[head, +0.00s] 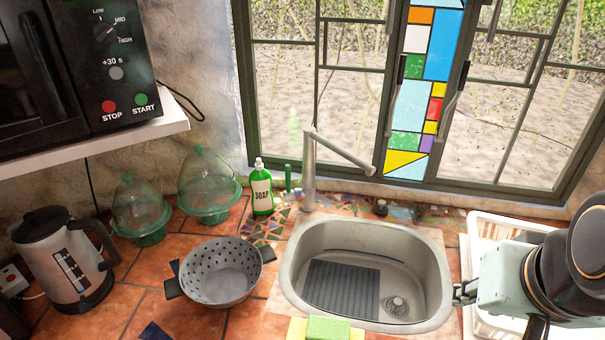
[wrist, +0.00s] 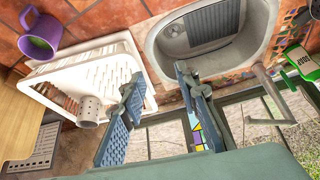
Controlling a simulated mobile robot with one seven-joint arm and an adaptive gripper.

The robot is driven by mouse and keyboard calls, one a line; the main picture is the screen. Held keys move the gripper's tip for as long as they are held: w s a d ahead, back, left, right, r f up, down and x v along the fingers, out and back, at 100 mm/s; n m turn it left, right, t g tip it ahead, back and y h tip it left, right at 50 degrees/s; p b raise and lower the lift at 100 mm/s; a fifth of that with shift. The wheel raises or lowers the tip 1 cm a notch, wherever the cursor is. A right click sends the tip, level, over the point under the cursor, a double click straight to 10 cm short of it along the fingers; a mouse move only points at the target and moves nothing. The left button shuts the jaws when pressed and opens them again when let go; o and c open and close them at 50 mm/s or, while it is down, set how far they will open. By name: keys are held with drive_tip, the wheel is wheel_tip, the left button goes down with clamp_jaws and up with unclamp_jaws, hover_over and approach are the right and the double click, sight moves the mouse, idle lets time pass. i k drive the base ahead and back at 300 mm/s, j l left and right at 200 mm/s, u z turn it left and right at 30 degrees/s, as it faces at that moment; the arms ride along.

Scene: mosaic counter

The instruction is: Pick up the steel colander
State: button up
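The steel colander (head: 220,272) sits upright on the terracotta tile counter, left of the sink, in the head view. It is a grey perforated bowl with two dark side handles, and it looks empty. The wrist view does not show it. My gripper (head: 464,292) is at the right side of the sink in the head view, well to the right of the colander. In the wrist view my gripper (wrist: 158,80) has its two blue-grey fingers spread apart with nothing between them.
The sink (head: 430,275) lies between my gripper and the colander, with a faucet (head: 310,170) behind it. A kettle (head: 65,260), glass domes (head: 140,210), and soap bottle (head: 262,190) stand around the colander. A white dish rack (wrist: 75,68) is at right, beside a purple mug (wrist: 42,35).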

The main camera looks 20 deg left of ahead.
sight(221, 272)
drive_tip(key=k+j+u, duration=0.1)
drive_tip(key=u, duration=1.6)
